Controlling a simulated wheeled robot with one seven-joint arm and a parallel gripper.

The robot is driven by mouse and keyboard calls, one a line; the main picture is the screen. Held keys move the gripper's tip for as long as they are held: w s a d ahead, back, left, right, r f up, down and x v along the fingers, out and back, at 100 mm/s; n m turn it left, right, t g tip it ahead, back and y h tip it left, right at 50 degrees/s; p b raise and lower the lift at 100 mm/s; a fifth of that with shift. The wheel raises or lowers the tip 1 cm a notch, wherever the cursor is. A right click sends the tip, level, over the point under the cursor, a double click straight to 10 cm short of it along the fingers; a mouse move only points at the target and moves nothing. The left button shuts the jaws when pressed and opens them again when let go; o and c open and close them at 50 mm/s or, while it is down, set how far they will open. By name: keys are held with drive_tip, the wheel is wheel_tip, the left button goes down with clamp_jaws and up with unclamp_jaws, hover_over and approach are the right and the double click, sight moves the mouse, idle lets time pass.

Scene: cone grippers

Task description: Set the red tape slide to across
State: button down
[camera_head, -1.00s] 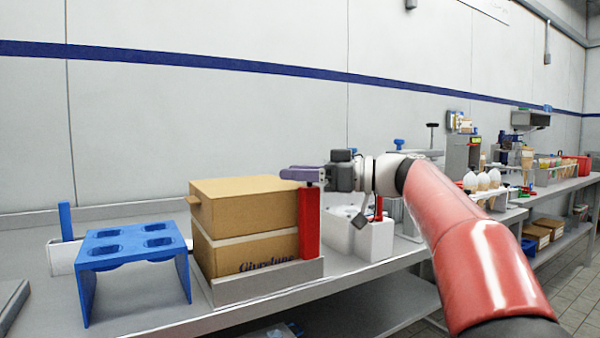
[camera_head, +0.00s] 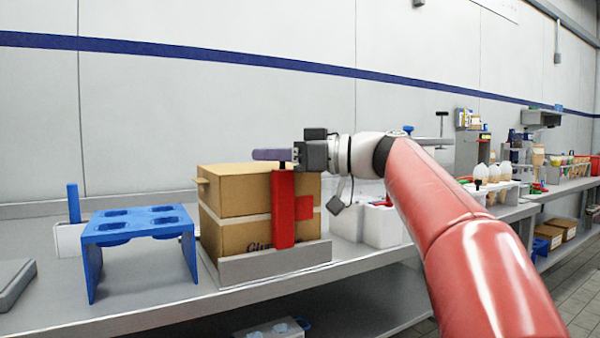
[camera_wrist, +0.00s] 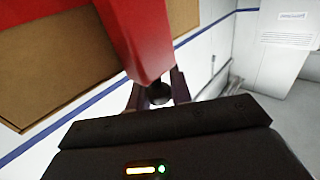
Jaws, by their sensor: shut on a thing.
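The red tape slide (camera_head: 283,212) stands upright in front of two stacked cardboard boxes (camera_head: 232,190), right of their middle in the head view. A smaller red piece (camera_head: 305,207) shows at its right side. My gripper (camera_head: 272,155) is at the top of the slide, with its purple fingers level. In the wrist view the red slide (camera_wrist: 138,35) comes down from the top, and a dark knob (camera_wrist: 159,93) at its end sits between my fingers. My gripper is shut on this knob; the exact finger contact is partly hidden.
The boxes stand in a low grey tray (camera_head: 285,265) on the bench. A blue rack with holes (camera_head: 140,222) stands to the left. White containers (camera_head: 383,225) stand right of the boxes, below my arm.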

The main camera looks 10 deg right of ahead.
drive_tip(key=s+a+b, duration=0.3)
drive_tip(key=a, duration=0.5)
drive_tip(key=shift+a, duration=0.3)
drive_tip(key=shift+r, duration=0.1)
drive_tip(key=c, duration=1.3)
unclamp_jaws()
drive_tip(key=shift+a, duration=0.2)
drive_tip(key=shift+d, duration=0.15)
drive_tip(key=b+v, duration=0.1)
drive_tip(key=v, duration=0.6)
drive_tip(key=shift+d+b, duration=0.3)
